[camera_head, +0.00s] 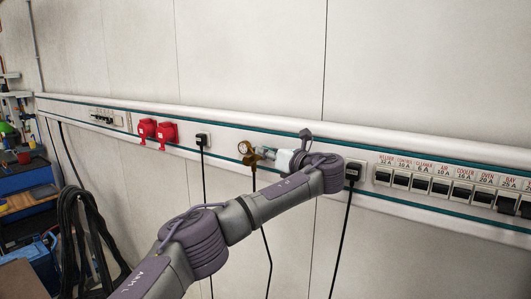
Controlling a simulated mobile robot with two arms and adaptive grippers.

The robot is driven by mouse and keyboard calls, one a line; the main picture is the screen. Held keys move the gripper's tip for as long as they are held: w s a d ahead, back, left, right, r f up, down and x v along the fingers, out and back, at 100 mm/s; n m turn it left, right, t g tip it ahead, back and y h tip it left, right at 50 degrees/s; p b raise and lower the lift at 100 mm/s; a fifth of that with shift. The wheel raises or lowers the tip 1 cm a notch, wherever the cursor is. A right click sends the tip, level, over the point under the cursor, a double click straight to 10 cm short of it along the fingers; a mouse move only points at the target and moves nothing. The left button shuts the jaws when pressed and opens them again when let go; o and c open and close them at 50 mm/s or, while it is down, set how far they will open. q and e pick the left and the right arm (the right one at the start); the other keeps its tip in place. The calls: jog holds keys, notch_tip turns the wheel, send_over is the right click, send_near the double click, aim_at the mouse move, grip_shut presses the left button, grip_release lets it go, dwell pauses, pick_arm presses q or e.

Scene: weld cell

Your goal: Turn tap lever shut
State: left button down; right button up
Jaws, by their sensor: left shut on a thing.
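A brass tap with a round gauge (246,149) sits on the white wall trunking, near the middle of the view. My left gripper (267,153) is at the right side of the tap, at the end of my left arm. It is shut on the tap lever, which is mostly hidden by the gripper, so its angle cannot be told. My right gripper is not in view.
Red sockets (157,131) and a black plug (202,139) are on the trunking left of the tap. Labelled breaker switches (461,192) are at the right. Black cables hang below. A cluttered blue bench (27,176) stands at far left.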

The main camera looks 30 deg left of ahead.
pick_arm(q)
jog(key=shift+r, duration=0.2)
jog(key=c, duration=1.3)
grip_release()
jog(key=shift+o, duration=0.5)
jog(key=shift+a+f, duration=0.1)
jog(key=shift+f, duration=0.05)
jog(key=v, duration=1.2)
